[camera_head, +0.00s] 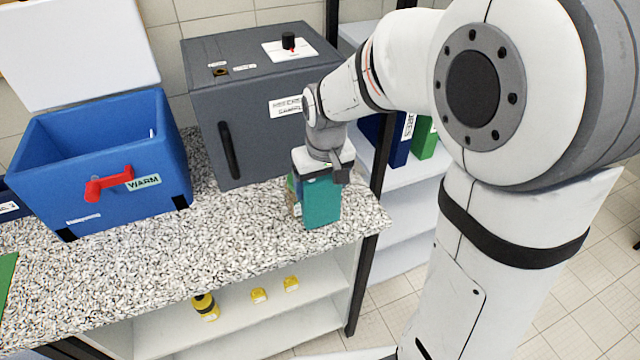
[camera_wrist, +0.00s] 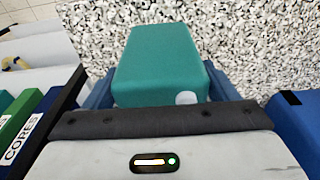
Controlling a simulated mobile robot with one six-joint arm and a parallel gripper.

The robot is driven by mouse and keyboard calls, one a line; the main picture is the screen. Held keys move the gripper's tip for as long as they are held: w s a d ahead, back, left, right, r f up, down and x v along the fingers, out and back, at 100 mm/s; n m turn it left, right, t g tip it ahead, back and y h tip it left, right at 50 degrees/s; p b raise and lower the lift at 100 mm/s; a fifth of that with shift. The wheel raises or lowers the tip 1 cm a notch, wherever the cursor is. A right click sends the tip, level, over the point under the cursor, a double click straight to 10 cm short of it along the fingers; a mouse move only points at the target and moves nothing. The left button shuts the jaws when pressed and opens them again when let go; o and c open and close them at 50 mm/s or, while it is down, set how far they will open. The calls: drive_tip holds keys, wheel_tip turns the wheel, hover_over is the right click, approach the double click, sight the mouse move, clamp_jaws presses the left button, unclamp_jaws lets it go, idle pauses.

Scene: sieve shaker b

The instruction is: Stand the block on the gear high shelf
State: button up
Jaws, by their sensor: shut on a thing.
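The block (camera_head: 322,204) is a teal box with a lighter patterned side, at the right end of the speckled counter. In the wrist view the teal block (camera_wrist: 160,62) lies between the blue fingers, with a pale round spot near one corner. My gripper (camera_head: 318,178) is shut on the block from above. I cannot tell whether the block touches the counter. A shelf unit (camera_head: 405,172) with white boards stands right of the counter, partly hidden by my arm. No shelf label reading gear is legible.
A dark grey cabinet (camera_head: 256,95) stands behind the block. An open blue box (camera_head: 100,165) with a red handle and a WARM label is at the left. Blue and green binders (camera_head: 424,138) stand on the shelf unit. Yellow items (camera_head: 205,306) sit under the counter (camera_head: 200,262).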

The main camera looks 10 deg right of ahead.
drive_tip(key=shift+f, duration=0.35)
drive_tip(key=shift+f, duration=0.15)
drive_tip(key=o, duration=1.6)
